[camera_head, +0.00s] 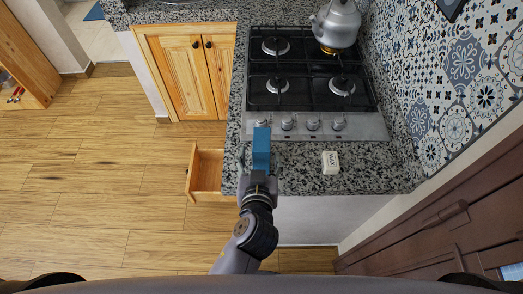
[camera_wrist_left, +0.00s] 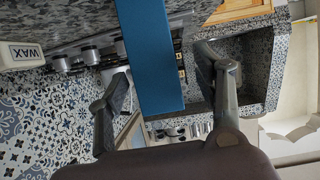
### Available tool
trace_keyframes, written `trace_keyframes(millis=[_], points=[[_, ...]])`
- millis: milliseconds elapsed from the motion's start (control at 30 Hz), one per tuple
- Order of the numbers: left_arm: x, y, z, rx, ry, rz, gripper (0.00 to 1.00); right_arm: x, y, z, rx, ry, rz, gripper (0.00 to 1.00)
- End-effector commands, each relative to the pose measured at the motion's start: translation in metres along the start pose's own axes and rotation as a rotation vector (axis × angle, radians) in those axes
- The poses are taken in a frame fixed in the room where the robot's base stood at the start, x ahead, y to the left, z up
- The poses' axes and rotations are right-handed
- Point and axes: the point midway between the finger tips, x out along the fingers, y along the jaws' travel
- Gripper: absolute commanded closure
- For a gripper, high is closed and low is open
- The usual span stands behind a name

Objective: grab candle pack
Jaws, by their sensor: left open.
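A long blue box (camera_head: 261,148), plain on the sides I see and likely the candle pack, is at the front edge of the granite counter below the stove knobs. My left gripper (camera_head: 259,168) is at its near end. In the left wrist view the blue box (camera_wrist_left: 152,55) lies between the two spread fingers of the left gripper (camera_wrist_left: 163,75), with visible gaps on both sides. The gripper is open and does not hold it. Whether the box rests on the counter cannot be told. My right gripper is not in view.
A gas stove (camera_head: 308,90) with a kettle (camera_head: 337,24) is behind. An open wooden drawer (camera_head: 207,171) juts out at left.

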Motion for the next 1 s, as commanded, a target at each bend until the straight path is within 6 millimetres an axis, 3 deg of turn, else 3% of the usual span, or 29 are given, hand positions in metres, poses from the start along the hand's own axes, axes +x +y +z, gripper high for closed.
trace_keyframes(millis=[233,567,1000], points=[[0.038,0.004,0.000,0.003,0.003,0.000,0.39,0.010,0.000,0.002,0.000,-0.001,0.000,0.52],[0.045,0.004,-0.001,0.001,0.000,0.001,0.39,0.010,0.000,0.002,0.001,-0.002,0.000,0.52],[0.044,0.004,-0.001,0.001,0.000,0.001,0.68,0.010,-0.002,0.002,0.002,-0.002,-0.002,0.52]])
